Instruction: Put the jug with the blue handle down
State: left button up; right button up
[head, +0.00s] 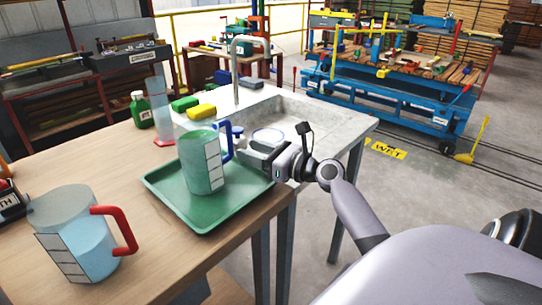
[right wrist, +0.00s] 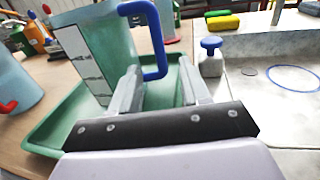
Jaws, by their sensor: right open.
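The jug with the blue handle (head: 203,168) stands upright on the green tray (head: 205,222), its blue handle (head: 227,142) facing right. It fills the left of the right wrist view, with its handle (right wrist: 158,45) near the middle. My right gripper (head: 247,150) is open beside the handle. In the right wrist view its two fingers (right wrist: 162,85) are apart, and the handle's lower bend shows between their tips. I cannot tell whether either finger touches it. My left gripper is not in view.
A jug with a red handle (head: 72,245) stands left of the tray. A green bottle (head: 141,110), a clear cylinder (head: 161,105) and sponges (head: 201,111) stand behind. A sink (head: 290,120) with a faucet lies right. Bare wood is free in front of the tray.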

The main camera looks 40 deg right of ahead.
jog(key=v, duration=0.5)
jog(key=shift+s, duration=0.1)
dwell(0.6)
